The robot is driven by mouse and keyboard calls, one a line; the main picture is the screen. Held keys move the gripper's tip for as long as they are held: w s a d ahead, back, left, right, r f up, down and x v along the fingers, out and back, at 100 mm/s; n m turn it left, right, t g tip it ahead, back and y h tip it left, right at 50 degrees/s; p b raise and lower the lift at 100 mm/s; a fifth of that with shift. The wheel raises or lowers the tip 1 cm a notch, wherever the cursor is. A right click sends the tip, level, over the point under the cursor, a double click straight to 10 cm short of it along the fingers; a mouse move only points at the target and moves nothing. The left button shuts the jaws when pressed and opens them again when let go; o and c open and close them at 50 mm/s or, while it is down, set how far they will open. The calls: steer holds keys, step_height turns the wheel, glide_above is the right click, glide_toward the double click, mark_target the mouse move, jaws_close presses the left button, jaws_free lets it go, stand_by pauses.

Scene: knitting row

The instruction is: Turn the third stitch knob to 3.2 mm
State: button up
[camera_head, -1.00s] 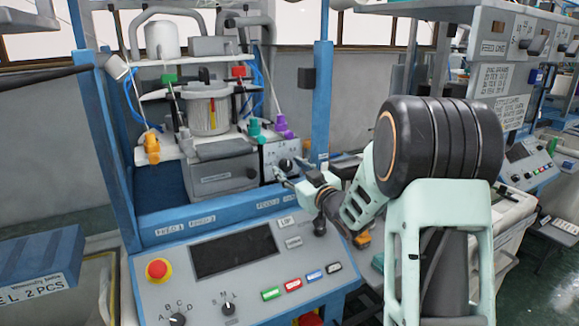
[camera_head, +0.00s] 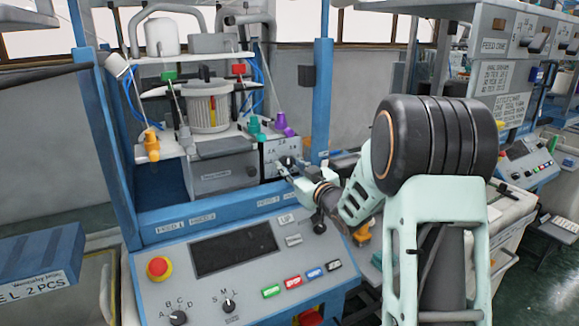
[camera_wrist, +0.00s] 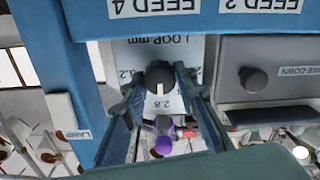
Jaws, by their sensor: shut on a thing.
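The black stitch knob (camera_wrist: 160,74) sits on a pale plate (camera_wrist: 128,52) marked LOOP mm, below a FEED 4 label in the wrist view. Its white pointer line faces down in that view, toward the printed 2.8. My gripper (camera_wrist: 157,84) is shut on this knob, one finger on each side. In the head view my gripper (camera_head: 293,172) is at the dial plate (camera_head: 272,150) on the machine's right end, and its fingers partly hide the knob. Other scale numbers are partly covered by the fingers.
A second dark knob (camera_wrist: 253,79) marked TAKE-DOWN is to the right in the wrist view. In the head view, a purple cone (camera_head: 279,124) stands close above the dial, a blue post (camera_head: 321,100) to its right. The control panel (camera_head: 205,285) lies below.

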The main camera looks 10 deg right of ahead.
steer(key=m, duration=0.2)
steer(key=shift+m, duration=0.4)
steer(key=m, duration=0.4)
steer(key=shift+m, duration=0.3)
steer(key=m+p, duration=0.2)
steer(key=m, duration=0.2)
steer(key=shift+m, duration=0.3)
steer(key=shift+m+p, duration=0.75)
steer(key=shift+m, duration=1.05)
steer(key=o, duration=1.2)
steer(key=shift+c, duration=0.2)
